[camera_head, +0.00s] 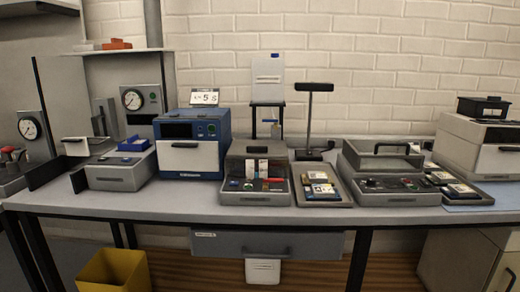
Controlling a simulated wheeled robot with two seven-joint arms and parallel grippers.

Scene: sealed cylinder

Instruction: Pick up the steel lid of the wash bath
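A grey steel lid (383,161) with a dark bar handle (391,147) sits at the back of a low grey unit right of the table's middle. I take this for the wash bath lid, but no readable label confirms it. The unit's front panel (390,200) is grey, with a dark strip of small red and green parts above it. The lid looks level and nothing touches it. Neither of my grippers shows in this view.
A tray (327,200) of packs stands left of the unit, another (466,198) right. An open grey case (256,198) and blue instrument (189,160) stand farther left. A dark post stand (310,120) rises behind. The front table strip (180,205) is clear.

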